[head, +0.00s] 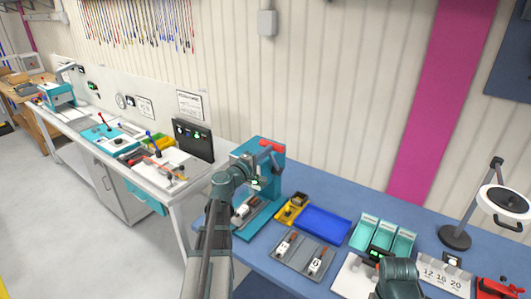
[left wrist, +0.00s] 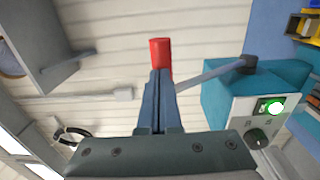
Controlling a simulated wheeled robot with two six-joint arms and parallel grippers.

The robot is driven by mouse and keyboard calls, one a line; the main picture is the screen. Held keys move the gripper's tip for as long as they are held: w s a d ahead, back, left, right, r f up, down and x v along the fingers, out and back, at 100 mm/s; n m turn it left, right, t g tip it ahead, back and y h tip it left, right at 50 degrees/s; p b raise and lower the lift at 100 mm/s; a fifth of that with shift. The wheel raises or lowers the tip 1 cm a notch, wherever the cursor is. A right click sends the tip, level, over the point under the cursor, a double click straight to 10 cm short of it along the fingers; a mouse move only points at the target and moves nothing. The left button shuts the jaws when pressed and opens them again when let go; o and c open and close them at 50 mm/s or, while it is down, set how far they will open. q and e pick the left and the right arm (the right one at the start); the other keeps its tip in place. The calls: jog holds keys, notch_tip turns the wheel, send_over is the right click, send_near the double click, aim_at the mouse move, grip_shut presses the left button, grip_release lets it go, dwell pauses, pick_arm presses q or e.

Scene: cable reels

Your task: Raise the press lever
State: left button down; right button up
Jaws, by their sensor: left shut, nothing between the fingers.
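The teal press (head: 262,150) stands at the left end of the blue table. Its lever has a red handle (head: 272,146), which in the head view shows near the top of the press. In the left wrist view the red handle (left wrist: 160,55) shows just past my left fingertips, and the grey lever rod (left wrist: 215,72) runs right to the teal press body (left wrist: 250,95). My left gripper (left wrist: 160,76) is shut and empty, close to the handle; I cannot tell whether they touch. In the head view my left gripper (head: 257,168) is partly hidden by my arm.
Right of the press are a yellow bin (head: 292,209), a blue tray (head: 323,223), a grey tray (head: 300,257) and teal bins (head: 382,234). A magnifier lamp (head: 456,236) stands farther right. A white bench (head: 165,185) with tools is at left.

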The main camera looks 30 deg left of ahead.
pick_arm(q)
jog(key=w+r+p, duration=0.3)
jog(key=w+r, duration=0.1)
jog(key=w, duration=0.2)
jog(key=shift+w+d, duration=0.15)
jog(key=shift+d, duration=0.05)
pick_arm(e)
jog(key=r, duration=0.4)
jog(key=shift+s, duration=0.2)
pick_arm(q)
jog(key=shift+s+d+r+p, duration=0.15)
jog(key=shift+s+p, duration=0.3)
jog(key=s+a+r+p, duration=0.1)
jog(key=s+r+p, duration=0.2)
jog(key=s, duration=1)
jog(key=shift+r, duration=0.15)
pick_arm(e)
jog(key=r, duration=0.1)
jog(key=a+r, duration=0.1)
jog(key=r, duration=0.1)
jog(key=shift+s+a+r, duration=0.2)
jog(key=shift+s+r, duration=0.05)
jog(key=shift+s, duration=0.1)
pick_arm(q)
jog(key=shift+a, duration=0.15)
pick_arm(e)
jog(key=shift+a, duration=0.1)
